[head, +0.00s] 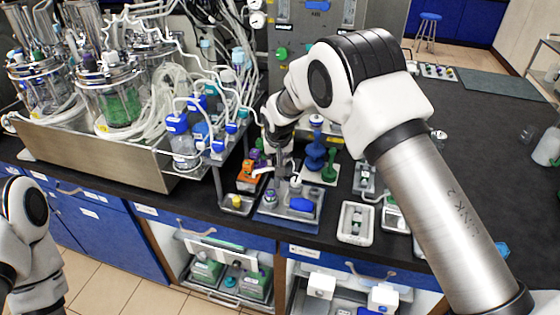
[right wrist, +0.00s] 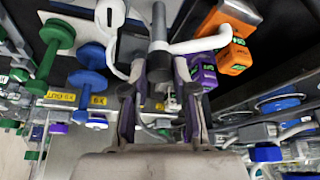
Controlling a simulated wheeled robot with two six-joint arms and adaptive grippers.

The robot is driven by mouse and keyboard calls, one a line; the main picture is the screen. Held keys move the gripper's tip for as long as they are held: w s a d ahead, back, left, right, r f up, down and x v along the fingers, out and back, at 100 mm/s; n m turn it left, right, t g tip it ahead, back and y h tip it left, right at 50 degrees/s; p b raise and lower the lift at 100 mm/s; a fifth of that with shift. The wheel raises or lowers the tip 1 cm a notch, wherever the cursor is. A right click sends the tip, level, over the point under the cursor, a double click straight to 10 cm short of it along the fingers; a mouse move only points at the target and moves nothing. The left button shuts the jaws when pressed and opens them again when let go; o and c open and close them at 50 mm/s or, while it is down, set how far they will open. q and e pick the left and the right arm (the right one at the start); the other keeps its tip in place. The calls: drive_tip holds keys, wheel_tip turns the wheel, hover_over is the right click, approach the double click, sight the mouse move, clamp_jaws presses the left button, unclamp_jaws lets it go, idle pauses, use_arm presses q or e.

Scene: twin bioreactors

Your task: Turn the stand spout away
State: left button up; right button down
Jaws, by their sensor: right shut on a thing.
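The stand spout shows in the right wrist view as a white bent tube (right wrist: 203,43) running to the right from a grey post (right wrist: 159,22). In the head view the white spout (head: 263,171) points left, close to an orange block. My right gripper (right wrist: 155,95) has its fingers on either side of the grey post's dark lower end and is shut on the stand spout. It also shows in the head view (head: 282,166), over the blue-and-grey tray; the arm hides part of the stand. My left arm shows at the left edge of the head view, but its gripper is out of view.
An orange block (right wrist: 236,55) and a purple block (right wrist: 203,72) sit close to the spout. A blue spindle-shaped piece (head: 315,157) stands to the right. Bottles with blue caps (head: 178,125) and tubing crowd the left. The dark bench (head: 490,150) is mostly clear at right.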

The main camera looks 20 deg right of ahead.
drive_tip(key=shift+m+b, duration=0.5)
drive_tip(key=shift+m, duration=0.1)
drive_tip(key=c, duration=0.9)
unclamp_jaws()
drive_tip(key=v, duration=1.1)
drive_tip(key=shift+a+r, duration=0.3)
drive_tip(key=shift+r, duration=0.05)
drive_tip(key=shift+s, duration=0.1)
